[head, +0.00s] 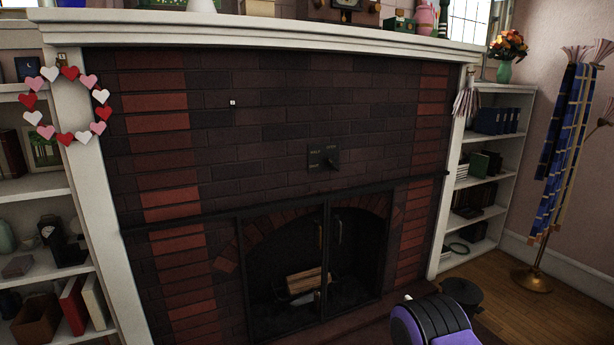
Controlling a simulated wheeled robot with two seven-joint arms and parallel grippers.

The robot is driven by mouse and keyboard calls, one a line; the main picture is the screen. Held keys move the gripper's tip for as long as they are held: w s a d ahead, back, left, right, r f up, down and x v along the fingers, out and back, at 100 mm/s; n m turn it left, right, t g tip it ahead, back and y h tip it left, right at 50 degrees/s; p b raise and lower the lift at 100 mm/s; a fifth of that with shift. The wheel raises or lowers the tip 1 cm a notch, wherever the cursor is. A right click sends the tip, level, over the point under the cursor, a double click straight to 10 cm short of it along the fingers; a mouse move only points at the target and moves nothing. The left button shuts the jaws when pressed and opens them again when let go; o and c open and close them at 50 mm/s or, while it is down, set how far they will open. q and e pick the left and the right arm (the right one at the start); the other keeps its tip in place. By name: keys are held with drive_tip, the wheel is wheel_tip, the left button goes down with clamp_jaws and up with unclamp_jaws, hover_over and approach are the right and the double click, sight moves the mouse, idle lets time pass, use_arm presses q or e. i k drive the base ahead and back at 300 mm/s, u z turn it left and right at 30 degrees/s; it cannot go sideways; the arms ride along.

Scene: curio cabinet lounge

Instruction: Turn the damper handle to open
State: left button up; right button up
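The damper plate (323,157) is a small dark square on the brick chimney face, above the fireplace opening and right of its middle. It bears small pale lettering, too small to read surely. The damper handle (332,163) is a dark piece on the plate's lower right part. It blends with the plate, and I cannot tell clearly which mark it points to. Nothing touches the handle. Neither of my grippers shows in the head view.
Below the plate, the firebox has dark-framed doors (326,262) and logs (307,280) inside. A white mantel (270,30) runs above. Shelves flank the fireplace; a heart wreath (67,105) hangs left. A scarf stand (533,280) is at right. Wooden floor (510,300) shows at lower right.

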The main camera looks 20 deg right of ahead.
sight(331, 164)
drive_tip(key=z, duration=0.05)
drive_tip(key=i, duration=0.1)
drive_tip(key=z, duration=0.9)
drive_tip(key=k, duration=0.45)
drive_tip(key=z, duration=0.35)
drive_tip(key=i, duration=2.6)
drive_tip(key=u, duration=0.4)
